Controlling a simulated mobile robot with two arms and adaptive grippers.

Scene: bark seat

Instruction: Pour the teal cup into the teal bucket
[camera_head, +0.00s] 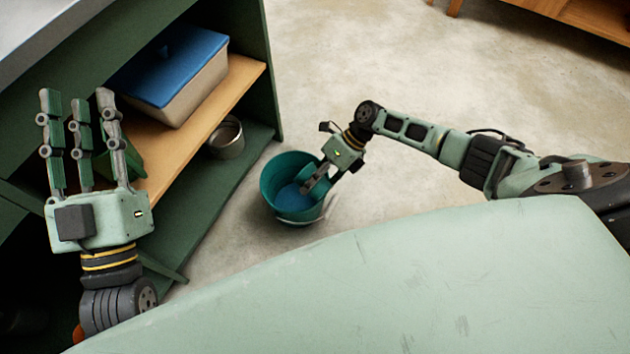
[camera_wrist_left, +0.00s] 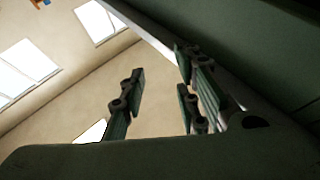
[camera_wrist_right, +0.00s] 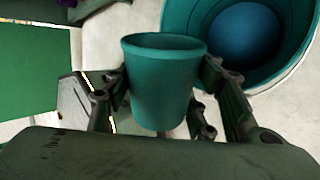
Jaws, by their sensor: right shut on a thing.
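The teal bucket (camera_head: 268,180) stands on the floor in the middle of the head view, with blue at its bottom. In the right wrist view the bucket (camera_wrist_right: 178,22) is at the top right. My right gripper (camera_head: 318,184) is at the bucket's right rim. In the right wrist view it is shut on the teal cup (camera_wrist_right: 163,85), whose mouth faces up in that picture beside the bucket's opening. The cup's inside is mostly hidden. My left gripper (camera_head: 84,135) is raised at the left, its fingers spread and empty. It also shows in the left wrist view (camera_wrist_left: 155,95).
A green shelf unit (camera_head: 274,90) stands at the left. It holds a bin with a blue lid (camera_head: 175,75) on a wooden board and a metal pot (camera_head: 228,140) lower down. A wooden piece of furniture (camera_head: 580,18) is at the top right. The floor behind the bucket is clear.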

